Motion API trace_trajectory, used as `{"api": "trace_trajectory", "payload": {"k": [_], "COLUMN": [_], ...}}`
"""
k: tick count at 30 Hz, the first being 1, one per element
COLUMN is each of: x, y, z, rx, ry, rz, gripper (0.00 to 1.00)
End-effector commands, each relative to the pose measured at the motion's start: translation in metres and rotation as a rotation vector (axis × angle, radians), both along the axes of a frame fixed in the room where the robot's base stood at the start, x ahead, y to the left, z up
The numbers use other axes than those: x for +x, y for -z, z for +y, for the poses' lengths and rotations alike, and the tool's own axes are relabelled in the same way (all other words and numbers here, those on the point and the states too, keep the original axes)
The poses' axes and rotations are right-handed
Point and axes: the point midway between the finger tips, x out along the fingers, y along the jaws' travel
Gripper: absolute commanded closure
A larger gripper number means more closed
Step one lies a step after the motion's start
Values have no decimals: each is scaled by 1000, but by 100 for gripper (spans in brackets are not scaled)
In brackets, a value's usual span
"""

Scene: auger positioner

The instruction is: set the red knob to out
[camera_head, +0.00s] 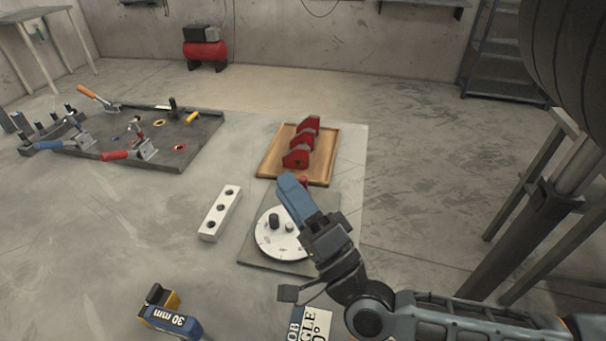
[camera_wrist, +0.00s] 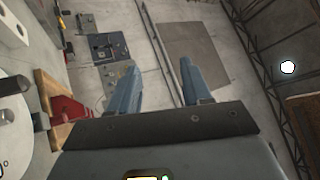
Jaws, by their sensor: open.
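A white round dial (camera_head: 268,240) with dark markings lies on a grey plate (camera_head: 247,257) at the middle of the head view. A black knob (camera_head: 274,221) and a smaller grey knob (camera_head: 290,227) stand on it. A small red piece (camera_head: 303,181), which looks like the red knob, shows at the plate's far edge, partly hidden behind my gripper (camera_head: 289,182). My gripper is above the plate, with blue fingers. In the wrist view my gripper (camera_wrist: 161,66) is open with nothing between its fingers. The dial (camera_wrist: 10,135) is cut off at the left there.
A wooden tray (camera_head: 268,165) with red blocks (camera_head: 301,141) lies beyond the plate. A white block with holes (camera_head: 220,212) lies left of it. A clamp board (camera_head: 205,130) is at the far left. A yellow-and-blue 30 mm item (camera_head: 172,318) and a label card (camera_head: 312,325) are in front.

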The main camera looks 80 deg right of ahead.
Motion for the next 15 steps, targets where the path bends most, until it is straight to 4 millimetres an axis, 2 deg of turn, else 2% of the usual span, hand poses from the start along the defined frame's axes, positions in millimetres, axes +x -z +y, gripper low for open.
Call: {"api": "trace_trajectory", "payload": {"k": [1, 5, 9, 12, 15], "x": [7, 11, 13, 17, 24], "y": [-4, 0, 16, 34, 55], "z": [-20, -68, -112, -134, -148], "rx": [86, 308, 520, 652, 761], "ry": [39, 143, 269, 371, 480], "rz": [-116, -424, -761, -1003, -1229], "gripper": [52, 52, 52, 52, 52]}}
